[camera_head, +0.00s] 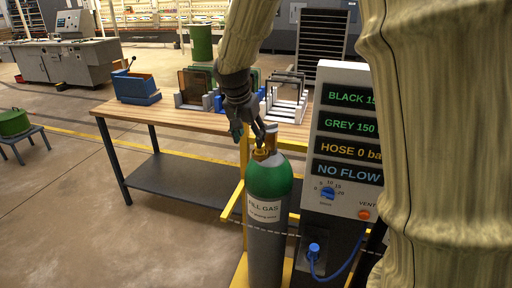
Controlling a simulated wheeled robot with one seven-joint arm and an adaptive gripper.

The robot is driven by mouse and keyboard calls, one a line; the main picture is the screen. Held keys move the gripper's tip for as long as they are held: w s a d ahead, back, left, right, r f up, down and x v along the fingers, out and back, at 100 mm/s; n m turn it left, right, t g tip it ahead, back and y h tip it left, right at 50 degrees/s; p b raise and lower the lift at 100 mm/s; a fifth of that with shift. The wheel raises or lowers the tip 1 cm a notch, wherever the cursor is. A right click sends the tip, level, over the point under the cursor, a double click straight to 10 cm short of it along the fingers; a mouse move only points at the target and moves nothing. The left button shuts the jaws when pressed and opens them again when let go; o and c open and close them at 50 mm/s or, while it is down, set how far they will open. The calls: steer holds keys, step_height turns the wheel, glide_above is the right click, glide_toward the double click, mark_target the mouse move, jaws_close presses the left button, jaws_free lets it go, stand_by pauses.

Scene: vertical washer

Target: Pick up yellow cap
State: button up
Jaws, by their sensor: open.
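The yellow cap (261,154) sits at the top of a gas cylinder (268,182) with a green shoulder, a grey body and a white label. My gripper (254,138) is open and points down just above the cap. Its fingers overlap the cap's upper part in the picture. I cannot tell whether they touch it. The fingers and the cylinder's neck fittings hide part of the cap.
A control panel (345,140) with black displays, knobs and a blue hose (340,270) stands right of the cylinder. A yellow frame (233,200) stands beside it.

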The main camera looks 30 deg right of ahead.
step_height(320, 180, up, 4)
steer(key=d+m, duration=0.1)
glide_above(260, 150)
steer(key=a, duration=0.1)
steer(key=f, duration=0.3)
steer(key=f+p, duration=0.1)
steer(key=shift+w+a+f, duration=0.2)
steer(key=shift+w+f, duration=0.05)
steer(key=shift+f, duration=0.05)
steer(key=shift+p+x, duration=0.65)
steer(key=shift+x, duration=1.95)
steer(key=shift+s+d, duration=0.1)
steer(key=shift+d, duration=0.05)
steer(key=c, duration=1.1)
